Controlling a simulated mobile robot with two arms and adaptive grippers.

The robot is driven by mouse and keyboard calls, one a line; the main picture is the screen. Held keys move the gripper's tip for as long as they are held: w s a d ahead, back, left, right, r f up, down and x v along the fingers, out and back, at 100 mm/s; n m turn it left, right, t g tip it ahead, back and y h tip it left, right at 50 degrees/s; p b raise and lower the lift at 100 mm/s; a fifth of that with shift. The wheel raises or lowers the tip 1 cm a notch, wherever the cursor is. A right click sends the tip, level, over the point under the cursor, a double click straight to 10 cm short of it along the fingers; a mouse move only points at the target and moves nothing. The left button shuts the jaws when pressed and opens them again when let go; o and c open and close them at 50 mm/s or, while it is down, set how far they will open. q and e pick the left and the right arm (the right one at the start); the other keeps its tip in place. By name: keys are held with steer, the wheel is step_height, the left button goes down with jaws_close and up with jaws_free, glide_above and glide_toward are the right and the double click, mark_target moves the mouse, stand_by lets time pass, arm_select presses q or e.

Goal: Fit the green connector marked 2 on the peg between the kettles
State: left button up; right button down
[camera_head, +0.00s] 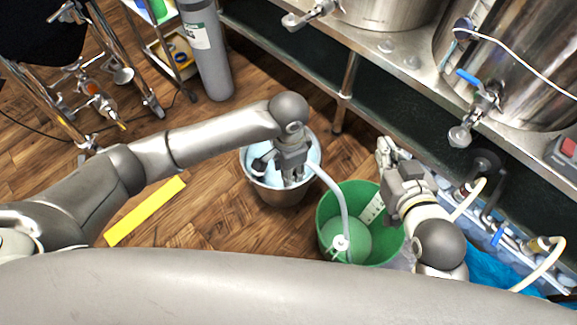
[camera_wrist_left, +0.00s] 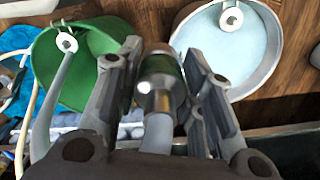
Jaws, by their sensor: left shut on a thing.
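My left gripper (camera_head: 293,172) is over the steel bucket in the head view. In the left wrist view its fingers (camera_wrist_left: 160,75) are shut on a metal connector (camera_wrist_left: 158,100) with a green band and a pale hose end; no number is readable. The two kettles, left (camera_head: 385,12) and right (camera_head: 525,65), stand on the steel bench. Small round pieces (camera_head: 387,46) sit on the bench between them; I cannot tell which is the peg. My right gripper (camera_head: 384,150) is above the green bucket's right side, apart from the bench; its finger gap is unclear.
A steel bucket (camera_head: 247,166) holds pale blue liquid. A green bucket (camera_head: 326,208) stands beside it, with a pale hose (camera_head: 338,190) reaching into it. A grey cylinder (camera_head: 207,60) and yellow floor strip (camera_head: 145,210) are at left.

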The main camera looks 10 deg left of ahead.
arm_select(q)
steer(key=shift+r, duration=0.15)
steer(key=shift+c, duration=0.7)
steer(key=shift+r+p, duration=0.2)
steer(key=shift+p, duration=0.2)
steer(key=shift+r+p, duration=0.35)
steer(key=shift+p, duration=0.15)
steer(key=shift+r+p, duration=0.2)
steer(key=shift+p, duration=0.1)
arm_select(e)
steer(key=s+d+f+g+h, duration=0.2)
steer(key=s+d+f+g, duration=0.1)
steer(key=s+f+g, duration=0.4)
steer(key=s, duration=0.2)
steer(key=shift+s+d+f, duration=0.25)
steer(key=shift+s+d, duration=0.1)
steer(key=shift+d, duration=0.05)
steer(key=shift+a, duration=0.1)
